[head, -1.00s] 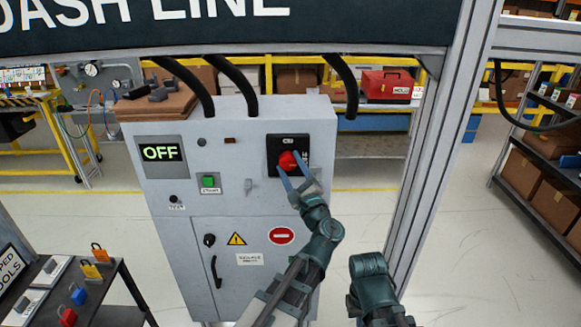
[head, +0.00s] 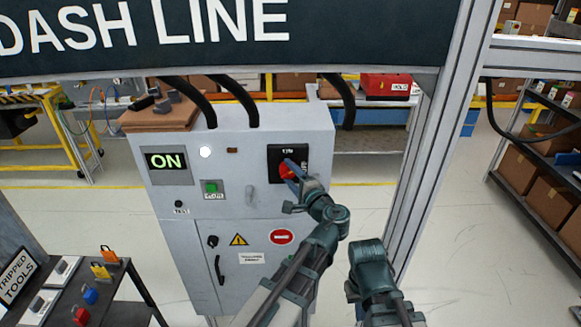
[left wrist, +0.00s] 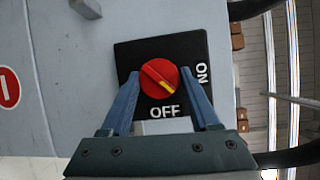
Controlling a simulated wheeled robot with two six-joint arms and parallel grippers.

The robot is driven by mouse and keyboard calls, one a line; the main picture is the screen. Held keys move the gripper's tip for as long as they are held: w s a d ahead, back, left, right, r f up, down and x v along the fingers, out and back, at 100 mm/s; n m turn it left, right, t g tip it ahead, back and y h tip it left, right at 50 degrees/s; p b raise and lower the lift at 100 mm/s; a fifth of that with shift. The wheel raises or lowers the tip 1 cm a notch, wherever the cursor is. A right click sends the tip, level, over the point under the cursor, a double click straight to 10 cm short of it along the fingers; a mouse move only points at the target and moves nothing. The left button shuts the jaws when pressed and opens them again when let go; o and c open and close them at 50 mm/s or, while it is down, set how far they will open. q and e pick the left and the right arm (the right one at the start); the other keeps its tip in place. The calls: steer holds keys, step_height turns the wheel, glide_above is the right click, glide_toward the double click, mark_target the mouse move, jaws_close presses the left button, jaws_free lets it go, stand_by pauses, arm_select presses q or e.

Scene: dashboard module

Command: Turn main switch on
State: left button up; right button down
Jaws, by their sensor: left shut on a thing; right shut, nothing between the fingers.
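The main switch is a red rotary knob (head: 283,172) on a black plate (head: 274,154), at the upper right of the grey cabinet. In the left wrist view, the red knob (left wrist: 153,78) has a yellow pointer angled to the lower right, between the white OFF and ON labels. My left gripper (head: 291,169) is shut on the knob, with one blue finger on each side in the left wrist view (left wrist: 160,80). The cabinet display (head: 166,161) reads ON in green. Part of my right arm shows at lower right; its fingers are not visible.
The cabinet (head: 232,147) also bears a lit white lamp (head: 206,152), a green button (head: 211,187) and a door handle (head: 219,270). A dark tool cart (head: 125,314) stands at lower left. A metal post (head: 424,160) rises right of the cabinet.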

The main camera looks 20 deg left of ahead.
arm_select(q)
steer(key=n+p, duration=0.1)
steer(key=n+h+p, duration=0.1)
steer(key=n+p, duration=0.1)
steer(key=n+g+h+p, duration=0.1)
steer(key=shift+s+a+r, duration=0.1)
steer(key=shift+r, duration=0.2)
steer(key=shift+f+n+h+p, duration=0.15)
steer(key=shift+n+h+p, duration=1.05)
steer(key=shift+n, duration=0.4)
steer(key=o, duration=1.4)
